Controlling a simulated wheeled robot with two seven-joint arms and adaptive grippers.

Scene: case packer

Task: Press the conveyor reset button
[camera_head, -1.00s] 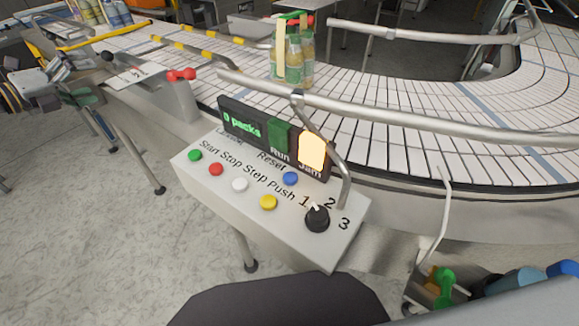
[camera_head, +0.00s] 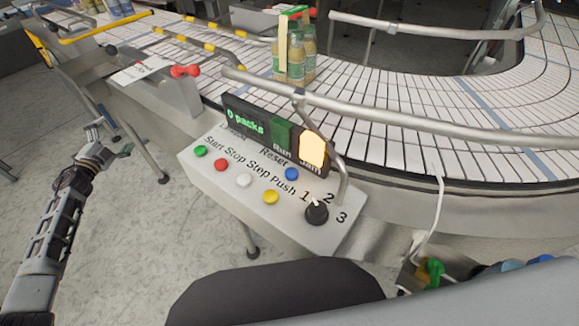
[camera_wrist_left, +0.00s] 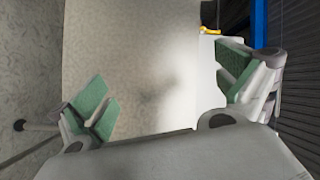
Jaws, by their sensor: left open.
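The blue reset button (camera_head: 292,174) sits on the sloped white control panel (camera_head: 215,188), under the word Reset. Green, red, white and yellow buttons and a black knob (camera_head: 316,213) share the panel. A display behind them reads 0 packs, and its Jam lamp (camera_head: 313,149) glows orange. My left gripper (camera_head: 112,150) is open and empty, left of the panel and apart from it. In the left wrist view its green-padded fingers (camera_wrist_left: 165,98) stand wide apart over the floor, with a bit of yellow at the top right. My right gripper is not in view.
The curved conveyor (camera_head: 400,130) runs behind the panel, with metal guide rails (camera_head: 420,125). Green-labelled bottles (camera_head: 295,58) stand on it. Floor left of the panel is open.

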